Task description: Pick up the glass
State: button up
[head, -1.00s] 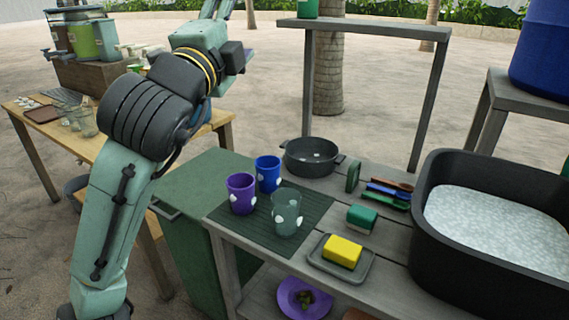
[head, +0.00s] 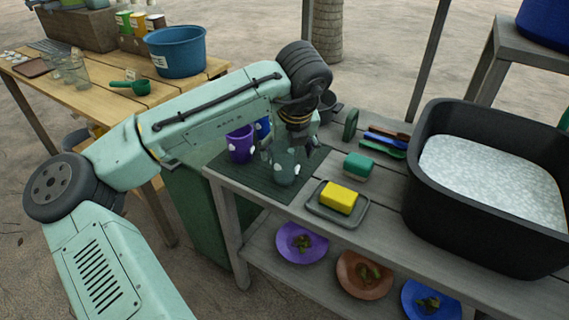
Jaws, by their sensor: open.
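The glass (head: 286,171) is a clear, greenish tumbler with pale spots, standing upright on a dark ribbed mat (head: 251,184) on the grey wooden counter. My gripper (head: 277,151) is at the end of my arm, right above and behind the glass, and it is open. The fingers are small and partly lost against the glass, so I cannot tell whether they touch it. A purple cup (head: 240,144) with white spots stands to the left of the glass. A blue cup (head: 263,127) behind is partly hidden by my arm.
Brushes (head: 385,142) and a black basin (head: 430,195) are to the right. A dark pot (head: 327,105) is partly hidden behind my wrist. Bowls sit on the lower shelf.

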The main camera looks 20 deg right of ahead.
jog(key=x, duration=0.5)
jog(key=shift+w+a+r, duration=0.15)
jog(key=shift+w, duration=0.15)
jog(key=shift+c, duration=0.4)
jog(key=c, duration=1.2)
jog(key=shift+c, duration=0.3)
jog(key=shift+r, duration=0.15)
